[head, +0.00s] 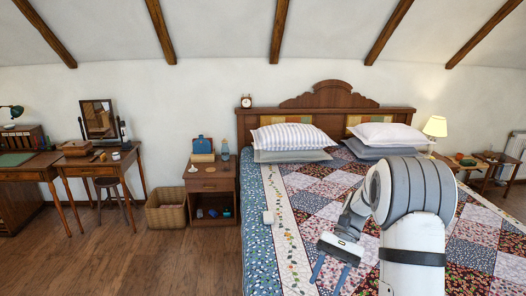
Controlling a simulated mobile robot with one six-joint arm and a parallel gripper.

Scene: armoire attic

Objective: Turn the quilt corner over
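The patchwork quilt (328,188) lies spread over the bed, with a pale floral border strip and a blue floral outer edge (257,215) along the left side. It looks flat where I can see it. My gripper (330,276) hangs over the left half of the quilt, fingers pointing down. Its two blue fingers are apart with quilt pattern visible between them. Whether the fingertips touch the cloth I cannot tell. My arm hides part of the quilt's middle and right. The near edge of the bed is out of the picture.
Pillows (292,137) rest by the wooden headboard (330,97). A nightstand (210,184), wicker basket (166,208) and desk (98,162) stand left. A lit lamp (436,127) stands right. Wooden floor (150,262) left of the bed is clear.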

